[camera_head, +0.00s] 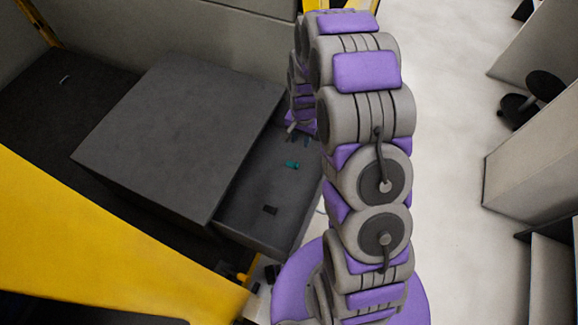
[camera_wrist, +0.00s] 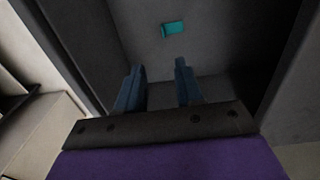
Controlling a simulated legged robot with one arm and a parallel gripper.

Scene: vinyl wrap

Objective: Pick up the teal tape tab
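The teal tape tab (camera_head: 292,165) lies on the floor of an open grey drawer (camera_head: 240,221). In the wrist view the teal tab (camera_wrist: 173,28) is a small teal rectangle beyond my fingertips, near the top of the picture and a little right of the middle. My gripper (camera_wrist: 158,68) is open, its two blue-grey fingers apart with nothing between them. The fingers do not touch the tab. In the head view my gripper (camera_head: 300,138) shows only in part over the far end of the drawer, beside my arm.
A dark grey cabinet top (camera_head: 175,130) stands left of the drawer. Drawer walls rise on both sides in the wrist view. A yellow panel (camera_head: 90,240) is at lower left. Pale open floor (camera_head: 450,150) lies to the right.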

